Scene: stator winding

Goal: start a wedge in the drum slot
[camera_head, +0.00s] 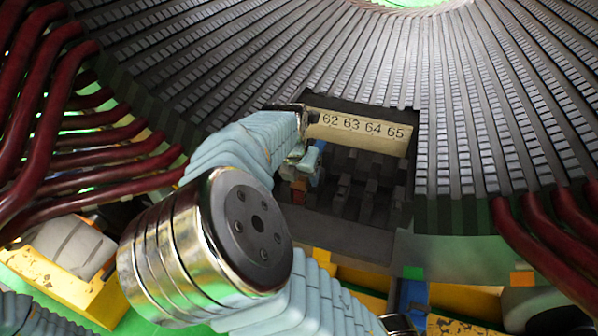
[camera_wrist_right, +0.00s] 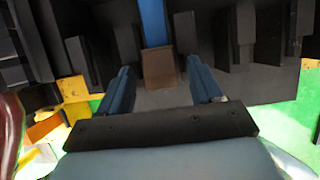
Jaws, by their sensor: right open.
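The drum (camera_head: 450,110) fills the upper part of the head view, a dark ring with many radial slots. A dark holder (camera_head: 345,230) with several upright dark blocks sits at its lower edge, under a cream label (camera_head: 360,132) reading 62 63 64 65. My right gripper (camera_head: 303,168) is at the holder's left side, partly hidden by its own wrist. In the wrist view the right gripper (camera_wrist_right: 158,75) is open, its two blue fingers apart. A blue strip with a brown end block (camera_wrist_right: 159,68) shows between and beyond them; I cannot tell whether it is a wedge. My left gripper is out of view.
Dark red bent bars (camera_head: 60,130) crowd the left side of the head view, and more (camera_head: 545,245) stand at the lower right. Yellow parts (camera_head: 70,275) lie below. In the wrist view, dark blocks (camera_wrist_right: 240,40) stand close beyond the fingers.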

